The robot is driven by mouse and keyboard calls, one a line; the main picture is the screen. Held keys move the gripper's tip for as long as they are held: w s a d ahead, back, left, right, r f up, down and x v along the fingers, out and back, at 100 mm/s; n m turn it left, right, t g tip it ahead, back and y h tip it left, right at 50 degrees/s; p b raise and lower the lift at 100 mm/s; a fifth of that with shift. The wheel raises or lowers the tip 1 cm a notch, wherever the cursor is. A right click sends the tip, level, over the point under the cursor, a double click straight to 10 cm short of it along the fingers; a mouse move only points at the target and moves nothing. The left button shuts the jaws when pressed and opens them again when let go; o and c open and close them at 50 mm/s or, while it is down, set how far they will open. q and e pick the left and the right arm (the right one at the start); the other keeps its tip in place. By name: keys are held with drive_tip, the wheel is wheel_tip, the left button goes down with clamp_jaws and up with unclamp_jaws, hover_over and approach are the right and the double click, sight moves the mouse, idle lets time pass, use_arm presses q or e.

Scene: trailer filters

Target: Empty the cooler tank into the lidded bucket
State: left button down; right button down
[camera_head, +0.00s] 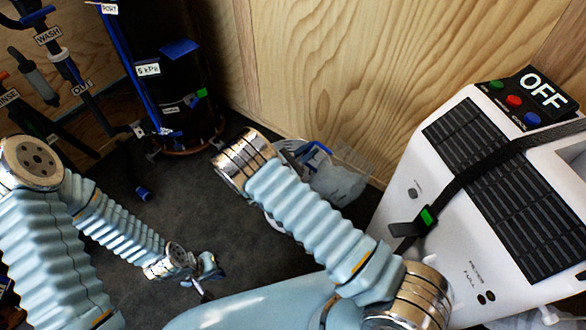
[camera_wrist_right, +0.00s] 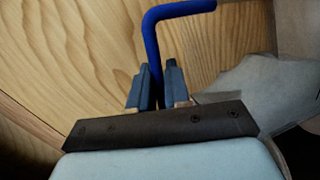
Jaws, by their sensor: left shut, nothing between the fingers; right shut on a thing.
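The white cooler (camera_head: 405,190) stands at the right with an OFF sign. A clear, pale tank (camera_head: 338,182) is beside it against the wooden wall, partly hidden behind my right arm. My right gripper (camera_head: 303,154) is at the tank's top. In the right wrist view its fingers (camera_wrist_right: 158,88) are shut on a bent blue handle (camera_wrist_right: 152,40); a pale grey shape beside them may be the tank. My left gripper (camera_head: 208,280) is shut and empty, low over the dark floor. I cannot make out the lidded bucket.
A black cylinder (camera_head: 178,75) with labels stands at the back left. Hoses and a WASH-labelled tool (camera_head: 48,37) hang left of it. A black strap (camera_head: 455,185) with a green-marked buckle crosses the cooler. Dark floor (camera_head: 115,200) lies open at centre left.

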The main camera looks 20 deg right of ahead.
drive_tip(key=shift+w+f+n, duration=0.1)
drive_tip(key=shift+n, duration=0.2)
idle(0.6)
drive_tip(key=shift+w+a+f+n+t+h+b, duration=0.3)
drive_tip(key=shift+w+a+f+n+b, duration=0.5)
drive_tip(key=shift+b, duration=0.9)
idle(1.6)
drive_tip(key=shift+w+a+f+n+t+b, duration=0.1)
drive_tip(key=shift+f+n+t+b, duration=0.05)
drive_tip(key=shift+f+n+b, duration=0.35)
drive_tip(key=shift+w+a+f+n+t+b, duration=0.2)
drive_tip(key=shift+f+b, duration=0.15)
drive_tip(key=shift+b, duration=0.25)
drive_tip(key=shift+w+a+f+n+t+b, duration=0.15)
drive_tip(key=shift+f+n+b, duration=0.2)
drive_tip(key=shift+b, duration=0.2)
idle(1.6)
